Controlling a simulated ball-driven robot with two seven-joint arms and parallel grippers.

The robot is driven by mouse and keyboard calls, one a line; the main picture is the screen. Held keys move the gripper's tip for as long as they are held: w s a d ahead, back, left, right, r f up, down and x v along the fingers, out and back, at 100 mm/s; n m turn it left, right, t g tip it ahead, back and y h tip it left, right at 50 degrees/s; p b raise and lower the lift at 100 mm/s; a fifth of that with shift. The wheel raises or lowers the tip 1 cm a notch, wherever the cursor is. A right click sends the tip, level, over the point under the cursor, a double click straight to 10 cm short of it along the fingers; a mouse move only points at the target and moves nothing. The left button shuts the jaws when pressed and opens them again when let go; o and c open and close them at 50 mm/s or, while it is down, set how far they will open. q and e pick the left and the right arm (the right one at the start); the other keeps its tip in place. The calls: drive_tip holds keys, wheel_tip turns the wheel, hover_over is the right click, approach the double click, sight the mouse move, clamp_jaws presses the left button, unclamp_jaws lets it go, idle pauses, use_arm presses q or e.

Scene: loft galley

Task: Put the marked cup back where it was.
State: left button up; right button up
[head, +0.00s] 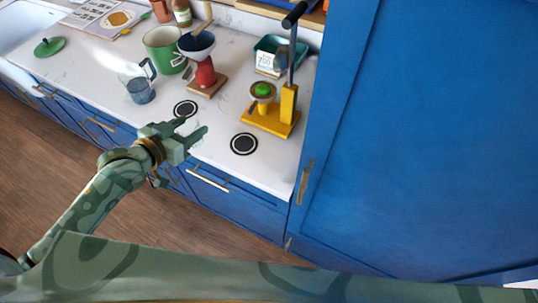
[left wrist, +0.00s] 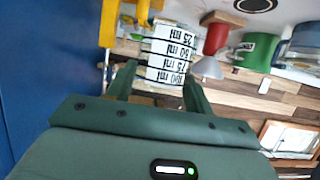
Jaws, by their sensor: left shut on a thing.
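The marked cup (left wrist: 171,54) is white with black bands and ml figures from 25 to 100. In the left wrist view it sits between the two fingers of my left gripper (left wrist: 158,72), which is shut on it. In the head view my left gripper (head: 194,137) is over the counter's front edge, between two black round discs, a left one (head: 185,108) and a right one (head: 244,144). The cup is mostly lost there against the white counter, so I cannot tell whether it touches the surface. Both discs look bare. My right gripper is not in view.
A clear jug (head: 140,88), a green pot (head: 163,50) and a red stand with a funnel (head: 205,75) are behind the gripper. A yellow press (head: 271,119) stands to the right, with a teal tray (head: 268,45) behind. A tall blue cabinet (head: 430,130) closes the right side.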

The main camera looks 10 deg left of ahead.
use_arm(q)
drive_tip(key=w+d+f+b, duration=0.1)
drive_tip(key=w+d+f, duration=0.3)
drive_tip(key=d, duration=0.1)
drive_tip(key=w+d+f+b, duration=0.2)
drive_tip(key=w+d+f, duration=0.3)
drive_tip(key=shift+w+f, duration=0.1)
drive_tip(key=shift+f, duration=0.1)
drive_tip(key=shift+w+f, duration=0.2)
drive_tip(key=shift+f, duration=0.1)
drive_tip(key=shift+w+d+f+b, duration=0.1)
drive_tip(key=shift+f+b, duration=0.4)
drive_tip(key=shift+f, duration=1.1)
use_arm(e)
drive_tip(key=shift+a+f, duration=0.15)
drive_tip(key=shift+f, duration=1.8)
use_arm(q)
drive_tip(key=shift+f, duration=0.1)
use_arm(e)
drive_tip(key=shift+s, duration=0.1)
use_arm(q)
drive_tip(key=o, duration=1)
